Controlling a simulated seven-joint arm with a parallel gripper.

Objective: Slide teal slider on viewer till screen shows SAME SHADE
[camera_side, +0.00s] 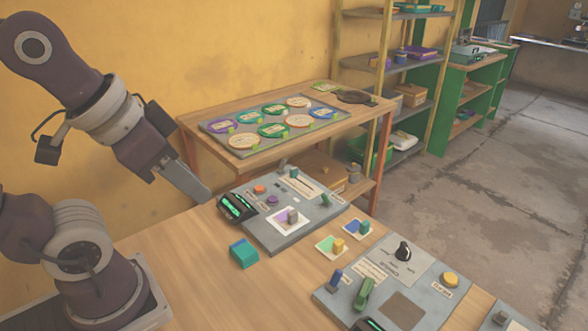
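A grey panel (283,238), which looks like the viewer, lies on the wooden table. A small dark screen (237,207) with green lettering stands at its left edge; the lettering is too small to read. A small teal-green knob (325,200) at the panel's right end looks like the teal slider, near a pale slot strip (300,184). A white card with a purple patch (289,220) and a grey block sits on the panel. My gripper (196,188) hangs above the table, left of the screen, apart from the panel. Its fingers show edge-on, so their opening is hidden.
A teal block (243,253) stands on the table before the panel. Two cards with small blocks (332,246) lie to its right. A second grey panel (403,306) with a black knob, yellow button and green handle is at front right. A side table (290,150) holds round plates.

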